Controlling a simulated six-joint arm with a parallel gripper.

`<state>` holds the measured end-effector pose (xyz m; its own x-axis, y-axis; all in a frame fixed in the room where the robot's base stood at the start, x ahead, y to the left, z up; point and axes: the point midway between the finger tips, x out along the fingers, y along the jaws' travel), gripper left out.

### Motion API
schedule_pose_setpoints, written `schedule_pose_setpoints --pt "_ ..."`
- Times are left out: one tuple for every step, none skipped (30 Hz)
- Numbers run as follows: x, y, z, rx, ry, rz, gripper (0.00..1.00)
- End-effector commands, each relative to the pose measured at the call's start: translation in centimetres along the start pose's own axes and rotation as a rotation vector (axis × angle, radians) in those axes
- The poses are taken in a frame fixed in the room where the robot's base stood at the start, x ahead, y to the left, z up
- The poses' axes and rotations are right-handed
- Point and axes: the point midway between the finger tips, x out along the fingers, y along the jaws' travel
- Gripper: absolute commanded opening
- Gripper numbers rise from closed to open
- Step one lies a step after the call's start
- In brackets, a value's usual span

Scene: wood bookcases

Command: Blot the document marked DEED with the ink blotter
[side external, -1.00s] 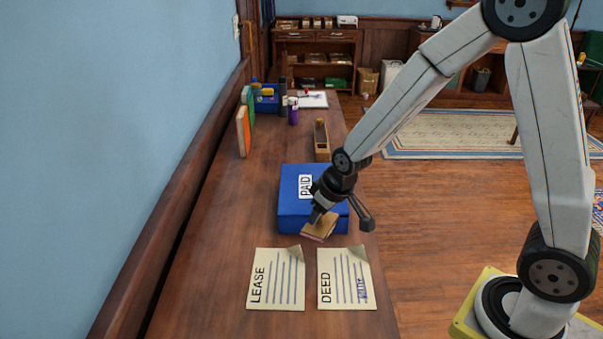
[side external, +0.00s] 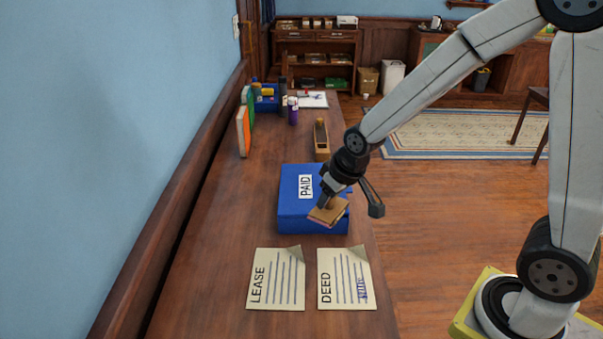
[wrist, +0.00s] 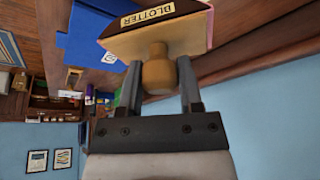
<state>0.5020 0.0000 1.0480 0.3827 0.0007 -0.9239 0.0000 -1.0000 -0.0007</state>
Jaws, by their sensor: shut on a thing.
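The ink blotter (side external: 328,214) is a wooden block with a round knob and a pinkish underside. In the wrist view its label reads BLOTTER (wrist: 158,12). My gripper (side external: 326,196) is shut on the blotter's knob (wrist: 158,70). In the side view the blotter appears tilted, in front of the blue box's near right part. The DEED document (side external: 345,278) lies flat on the desk at the near right, with blue ink marks near its lower right. The blotter is apart from it, farther back.
The LEASE document (side external: 276,279) lies left of the DEED. A blue box marked PAID (side external: 296,212) stands behind them. A wood plane (side external: 321,140), books (side external: 244,125) and a purple bottle (side external: 293,112) are farther back. The desk's left part (side external: 225,215) is clear.

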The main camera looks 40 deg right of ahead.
Motion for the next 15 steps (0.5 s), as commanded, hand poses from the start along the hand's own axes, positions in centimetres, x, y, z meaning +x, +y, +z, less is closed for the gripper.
schedule_pose_setpoints --pt "-0.86 0.0 -0.47 0.0 0.007 0.0 0.0" --pt "-0.96 -0.02 -0.42 0.004 0.004 0.002 0.0" --pt "-0.79 -0.05 -0.24 0.016 0.0 0.007 0.0" --pt "-0.76 -0.06 -0.17 0.023 0.0 0.011 0.0" --pt "-0.74 -0.07 -0.11 0.031 0.0 0.014 0.0" --pt "-0.73 -0.07 -0.06 0.042 0.0 0.019 0.0" --pt "-0.73 -0.08 -0.02 0.051 0.0 0.022 0.0" --pt "-0.72 -0.08 0.01 0.06 0.001 0.025 0.0" --pt "-0.72 -0.08 0.06 0.071 0.001 0.03 0.0" --pt "-0.72 -0.09 0.11 0.081 0.001 0.034 0.0" --pt "-0.71 -0.09 0.17 0.092 0.001 0.039 0.0" --pt "-0.71 -0.09 0.25 0.107 0.001 0.045 0.0" --pt "-0.71 -0.1 0.31 0.119 0.001 0.05 0.0" --pt "-0.7 -0.1 0.36 0.129 0.001 0.055 0.0" --pt "-0.7 -0.11 0.44 0.144 0.002 0.061 0.0"
